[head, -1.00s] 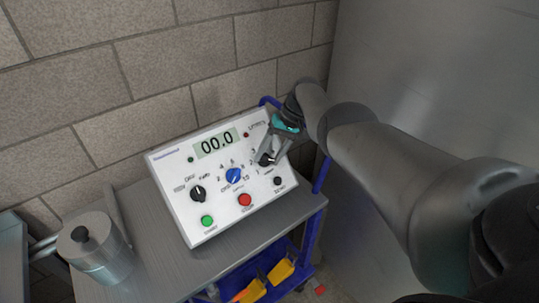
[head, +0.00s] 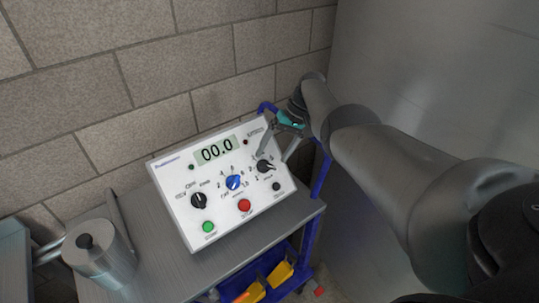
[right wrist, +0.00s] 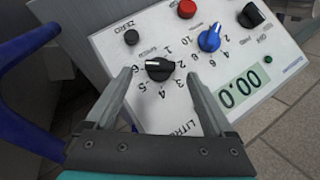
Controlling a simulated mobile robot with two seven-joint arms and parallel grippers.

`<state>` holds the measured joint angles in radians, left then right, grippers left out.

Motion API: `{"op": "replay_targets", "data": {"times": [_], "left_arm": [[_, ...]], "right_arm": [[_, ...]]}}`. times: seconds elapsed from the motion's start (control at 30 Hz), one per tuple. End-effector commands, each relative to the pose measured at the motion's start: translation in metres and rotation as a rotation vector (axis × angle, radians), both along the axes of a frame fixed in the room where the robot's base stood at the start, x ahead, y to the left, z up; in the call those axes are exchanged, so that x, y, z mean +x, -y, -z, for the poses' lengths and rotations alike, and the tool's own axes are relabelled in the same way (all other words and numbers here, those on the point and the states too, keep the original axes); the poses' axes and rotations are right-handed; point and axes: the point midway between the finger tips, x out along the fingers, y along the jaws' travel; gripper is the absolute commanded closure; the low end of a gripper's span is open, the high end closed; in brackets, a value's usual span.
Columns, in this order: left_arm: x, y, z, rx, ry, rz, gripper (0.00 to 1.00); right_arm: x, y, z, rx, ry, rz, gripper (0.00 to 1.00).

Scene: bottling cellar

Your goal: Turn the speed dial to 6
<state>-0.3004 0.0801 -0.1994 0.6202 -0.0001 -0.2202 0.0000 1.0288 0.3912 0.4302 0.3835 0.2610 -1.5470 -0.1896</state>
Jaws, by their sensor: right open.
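The white control panel (head: 218,218) stands tilted on a grey cart and its display reads 00.0. A black dial (head: 264,166) with a scale from 1 to 6 sits at its right; it also shows in the right wrist view (right wrist: 160,69). A blue dial (head: 233,182) with a scale up to 10 sits in the middle, also in the right wrist view (right wrist: 210,38). The dial names are too blurred to read surely. My right gripper (head: 273,155) is open, its fingers (right wrist: 160,74) spread on either side of the black dial, apparently without touching it. My left gripper is not in view.
Another black knob (head: 198,200), a green button (head: 208,226) and a red button (head: 244,205) are on the panel. A metal pot (head: 98,255) stands left. A blue cart post (head: 321,178) is close to my right gripper. A brick wall rises behind.

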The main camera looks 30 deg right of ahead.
Motion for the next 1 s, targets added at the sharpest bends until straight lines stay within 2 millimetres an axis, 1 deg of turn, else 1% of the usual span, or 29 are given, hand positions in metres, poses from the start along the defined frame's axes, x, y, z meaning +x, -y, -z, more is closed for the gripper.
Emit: {"op": "replay_targets", "data": {"times": [0.03,0.13,0.3,0.4,0.6,1.0], "left_arm": [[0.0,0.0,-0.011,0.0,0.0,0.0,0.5],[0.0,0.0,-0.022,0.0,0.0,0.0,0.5],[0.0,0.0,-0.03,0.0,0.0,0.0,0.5],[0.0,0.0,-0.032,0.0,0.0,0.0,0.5],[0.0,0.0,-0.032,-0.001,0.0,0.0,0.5],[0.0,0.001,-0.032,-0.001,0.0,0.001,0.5]], "right_arm": [[-0.001,0.006,-0.015,-0.003,0.002,0.001,0.12],[-0.005,0.016,-0.038,-0.004,0.001,0.002,0.12],[-0.01,0.032,-0.069,-0.003,0.001,0.002,0.12],[-0.013,0.038,-0.083,-0.001,-0.001,0.001,0.12],[-0.016,0.045,-0.098,0.0,-0.002,0.0,0.12],[-0.016,0.046,-0.1,0.001,-0.002,0.0,0.12]]}}
